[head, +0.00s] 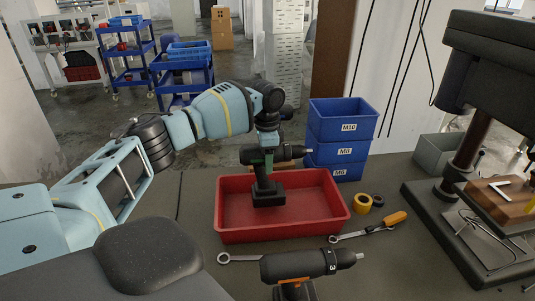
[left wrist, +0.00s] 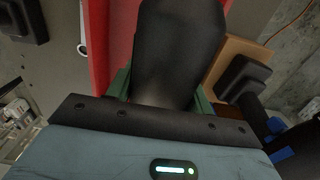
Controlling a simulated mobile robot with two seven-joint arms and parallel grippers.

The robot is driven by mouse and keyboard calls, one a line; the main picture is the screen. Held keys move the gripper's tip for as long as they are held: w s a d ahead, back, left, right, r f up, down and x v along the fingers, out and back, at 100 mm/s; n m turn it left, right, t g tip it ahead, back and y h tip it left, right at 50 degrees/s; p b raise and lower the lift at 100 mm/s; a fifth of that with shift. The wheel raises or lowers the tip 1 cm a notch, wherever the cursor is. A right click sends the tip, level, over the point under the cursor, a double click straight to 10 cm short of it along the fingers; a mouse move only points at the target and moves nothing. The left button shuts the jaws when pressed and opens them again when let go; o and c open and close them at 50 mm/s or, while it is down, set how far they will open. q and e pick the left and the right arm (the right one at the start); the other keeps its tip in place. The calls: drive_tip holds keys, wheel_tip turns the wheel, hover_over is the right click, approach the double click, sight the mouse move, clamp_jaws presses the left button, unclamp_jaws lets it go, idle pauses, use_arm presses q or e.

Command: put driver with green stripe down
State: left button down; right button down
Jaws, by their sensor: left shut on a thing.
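The driver with the green stripe (head: 266,190) is upright over the red tray (head: 230,235), its black base down and its nose to the right. I cannot tell whether the base touches the tray floor. My left gripper (head: 266,152) comes from above and is shut on the driver's upper part. In the left wrist view the dark driver body (left wrist: 180,50) fills the middle, between green parts at the gripper (left wrist: 162,92), with the red tray (left wrist: 98,40) behind it. The stripe itself is mostly hidden. My right gripper is not in view.
A driver with an orange stripe (head: 300,266) stands in front of the tray. Wrenches (head: 240,258), an orange-handled tool (head: 385,223) and a yellow tape roll (head: 362,203) lie nearby. Stacked blue bins (head: 343,122) stand behind right; a drill press (head: 470,150) stands at right.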

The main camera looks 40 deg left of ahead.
use_arm(q)
drive_tip(key=shift+w+f, duration=0.1)
drive_tip(key=shift+f, duration=1.7)
drive_tip(key=c, duration=0.6)
unclamp_jaws()
drive_tip(key=shift+f, duration=0.1)
wheel_tip(320, 180, up, 12)
drive_tip(key=shift+r, duration=0.1)
